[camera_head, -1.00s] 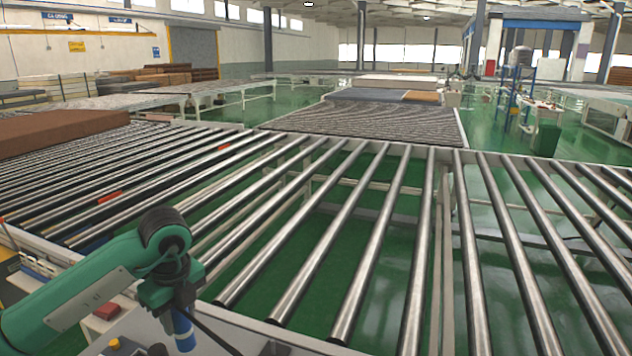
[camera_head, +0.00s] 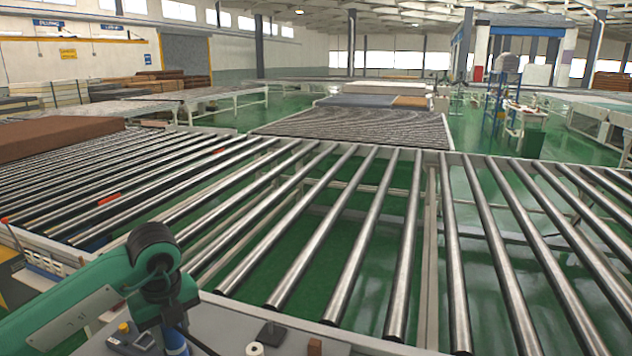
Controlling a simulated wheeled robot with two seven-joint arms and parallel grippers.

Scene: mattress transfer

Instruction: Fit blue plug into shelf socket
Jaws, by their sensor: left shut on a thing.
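My left gripper (camera_head: 170,318), on a green arm with dark joints, is at the lower left, pointing down over a grey shelf (camera_head: 222,318). It is shut on the blue plug (camera_head: 176,343), whose lower end is cut off by the bottom edge. A dark cable runs from near the plug to the right. I cannot make out the shelf socket. My right gripper is not in view.
On the shelf are a small device with a yellow button (camera_head: 125,330), a black piece (camera_head: 270,334), a white roll (camera_head: 254,349) and a brown block (camera_head: 314,346). A roller conveyor (camera_head: 345,235) fills the middle. A brown mattress (camera_head: 50,138) lies at far left.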

